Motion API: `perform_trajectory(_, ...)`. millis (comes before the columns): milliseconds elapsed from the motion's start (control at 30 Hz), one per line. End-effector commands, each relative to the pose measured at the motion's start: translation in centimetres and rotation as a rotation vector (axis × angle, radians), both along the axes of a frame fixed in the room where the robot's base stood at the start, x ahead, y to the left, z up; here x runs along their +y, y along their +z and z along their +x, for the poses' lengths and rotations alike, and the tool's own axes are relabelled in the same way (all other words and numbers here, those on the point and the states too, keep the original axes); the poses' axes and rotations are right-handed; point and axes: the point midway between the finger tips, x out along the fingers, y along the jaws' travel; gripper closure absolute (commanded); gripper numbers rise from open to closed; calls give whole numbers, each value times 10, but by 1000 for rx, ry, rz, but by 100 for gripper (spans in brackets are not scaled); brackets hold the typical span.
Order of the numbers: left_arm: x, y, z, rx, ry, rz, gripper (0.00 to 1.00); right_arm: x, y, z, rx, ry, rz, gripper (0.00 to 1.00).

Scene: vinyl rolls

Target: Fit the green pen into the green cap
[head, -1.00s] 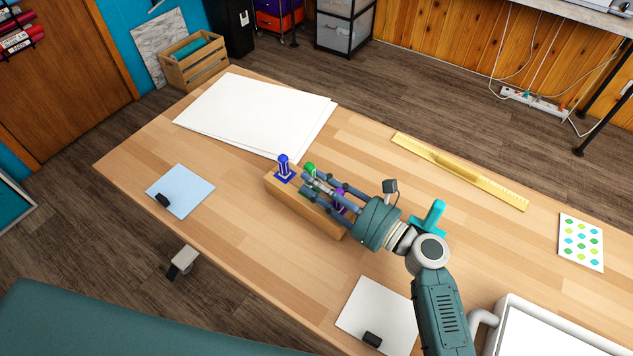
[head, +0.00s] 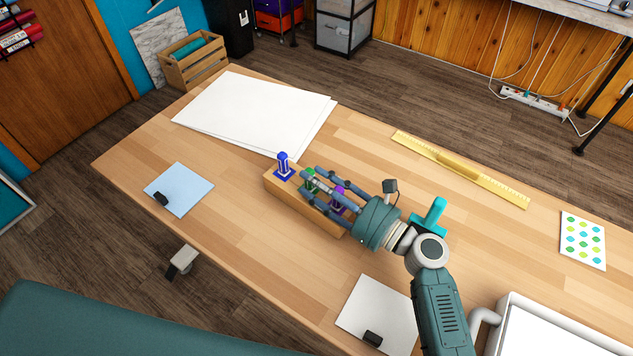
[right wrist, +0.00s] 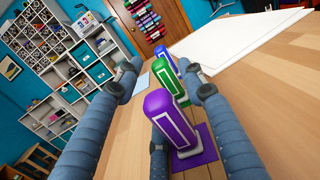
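A wooden block (head: 284,203) on the table carries a row of blue, green and purple pieces. The green pen (head: 311,176) stands upright on the block's middle spot, partly hidden by my fingers; in the right wrist view the green pen (right wrist: 168,78) stands over a green base, the cap (right wrist: 184,103), mostly hidden. My right gripper (head: 311,182) is open, its fingers spread around the green pen with gaps on both sides. The purple pen (right wrist: 168,118) stands upright on its purple base, nearer the palm. The blue pen (head: 284,162) stands at the far end. My left gripper is not in view.
White sheets (head: 250,112) lie behind the block, a blue sheet (head: 185,187) to its left, a white sheet (head: 385,312) in front. A yellow ruler (head: 475,178) and a dotted card (head: 583,240) lie to the right. Bare table surrounds the block.

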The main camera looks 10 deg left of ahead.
Motion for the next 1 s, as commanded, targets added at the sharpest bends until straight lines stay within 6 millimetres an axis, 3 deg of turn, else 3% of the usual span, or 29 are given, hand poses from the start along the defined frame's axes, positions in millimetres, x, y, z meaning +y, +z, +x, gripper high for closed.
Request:
perform_trajectory(33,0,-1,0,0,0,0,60,0,-12,-4,15,5,-16,51)
perform_trajectory(233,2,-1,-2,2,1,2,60,0,-7,-5,14,6,-16,51)
perform_trajectory(700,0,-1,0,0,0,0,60,0,83,-1,-2,2,-4,51)
perform_trajectory(1000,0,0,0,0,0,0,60,0,100,-1,0,0,-1,51)
